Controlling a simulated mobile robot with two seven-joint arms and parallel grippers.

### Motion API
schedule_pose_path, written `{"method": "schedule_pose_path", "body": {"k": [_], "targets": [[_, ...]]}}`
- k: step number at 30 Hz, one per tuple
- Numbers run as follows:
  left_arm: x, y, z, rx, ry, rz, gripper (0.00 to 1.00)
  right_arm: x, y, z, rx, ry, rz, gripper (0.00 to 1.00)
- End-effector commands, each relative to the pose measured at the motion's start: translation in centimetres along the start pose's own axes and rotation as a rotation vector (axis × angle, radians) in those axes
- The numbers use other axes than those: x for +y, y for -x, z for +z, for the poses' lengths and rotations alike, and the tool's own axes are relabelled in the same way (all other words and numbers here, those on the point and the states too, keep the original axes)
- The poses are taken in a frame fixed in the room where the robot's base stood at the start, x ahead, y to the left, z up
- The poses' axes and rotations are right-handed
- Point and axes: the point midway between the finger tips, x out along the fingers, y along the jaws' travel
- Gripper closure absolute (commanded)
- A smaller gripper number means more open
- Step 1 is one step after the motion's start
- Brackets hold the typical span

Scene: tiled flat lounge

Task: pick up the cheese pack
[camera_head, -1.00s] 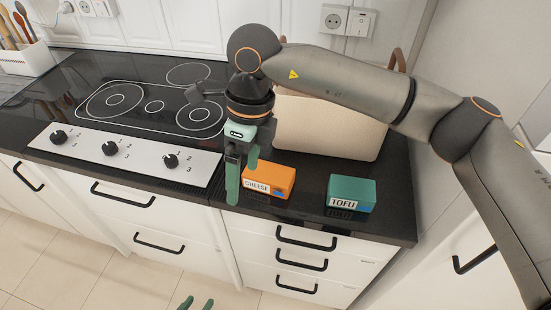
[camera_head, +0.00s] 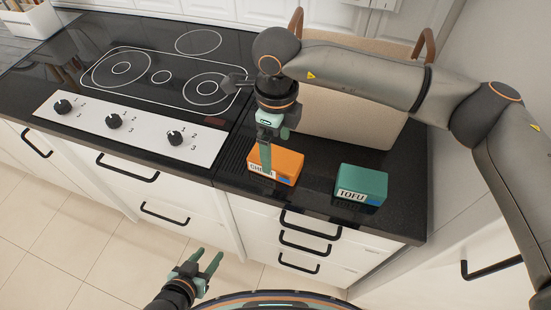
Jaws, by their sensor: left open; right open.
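The cheese pack (camera_head: 287,168) is an orange box with a white label, lying on the dark counter. My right gripper (camera_head: 272,158) is open and points down at the pack. I cannot tell whether the fingers touch the pack. My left gripper (camera_head: 212,263) is open and empty, low in front of the drawers.
A green tofu pack (camera_head: 361,185) lies to the right of the cheese pack. A beige basket (camera_head: 345,120) with brown handles stands behind them. The black cooktop (camera_head: 150,80) and its knob panel (camera_head: 140,132) are to the left.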

Motion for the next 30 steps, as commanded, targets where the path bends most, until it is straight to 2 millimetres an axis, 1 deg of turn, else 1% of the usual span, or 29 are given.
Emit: {"method": "schedule_pose_path", "body": {"k": [3, 6, 9, 17, 30], "targets": [[0.0, 0.4, -0.6, 0.001, -0.001, 0.0, 0.5, 0.1, -1.8, 0.1, 0.004, 0.001, 0.004, 0.0], [0.0, 0.5, -0.8, 0.003, -0.001, 0.0, 0.5, 0.1, -3.3, 0.1, 0.002, 0.0, 0.004, 0.0], [0.0, 0.5, -0.9, 0.005, -0.002, 0.0, 0.5, 0.1, -4.2, 0.2, 0.001, 0.0, 0.003, 0.0], [0.0, 0.5, -0.9, 0.006, -0.002, 0.0, 0.5, 0.0, -4.5, 0.2, 0.0, 0.001, 0.001, 0.0], [0.0, 0.5, -0.9, 0.006, -0.002, 0.0, 0.5, 0.0, -4.5, 0.2, 0.0, 0.001, 0.002, 0.49]]}}
